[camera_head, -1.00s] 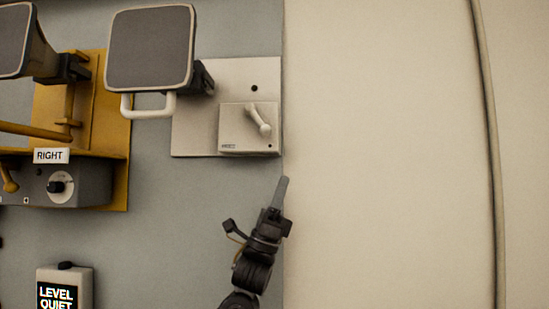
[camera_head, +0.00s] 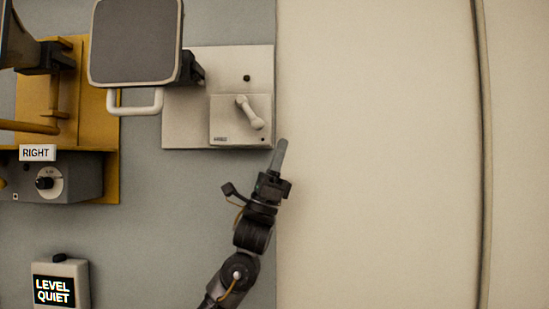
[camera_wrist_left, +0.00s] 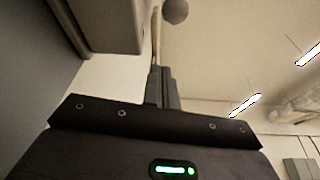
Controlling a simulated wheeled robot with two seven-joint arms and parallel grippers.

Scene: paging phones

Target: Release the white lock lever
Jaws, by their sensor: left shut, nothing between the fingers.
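The white lock lever (camera_head: 250,112) sits on a pale box (camera_head: 224,122) fixed to a white backing plate (camera_head: 185,125). It slants from upper left to lower right, with a rounded end. My left gripper (camera_head: 279,155) is shut and empty, just below and right of the box, its fingers pointing up. It is apart from the lever in the picture. In the left wrist view, the shut fingers (camera_wrist_left: 160,88) point toward a round knob (camera_wrist_left: 176,11), which looks like the lever's end. The box's edge (camera_wrist_left: 108,28) shows at upper left. My right gripper is not in view.
A dark-faced horn (camera_head: 136,42) with a white handle (camera_head: 136,109) stands left of the lever. Left of that are a yellow bracket (camera_head: 108,180) and a grey unit under a RIGHT label (camera_head: 37,153). A LEVEL QUIET display (camera_head: 54,291) is at lower left. The pale panel at right is bare.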

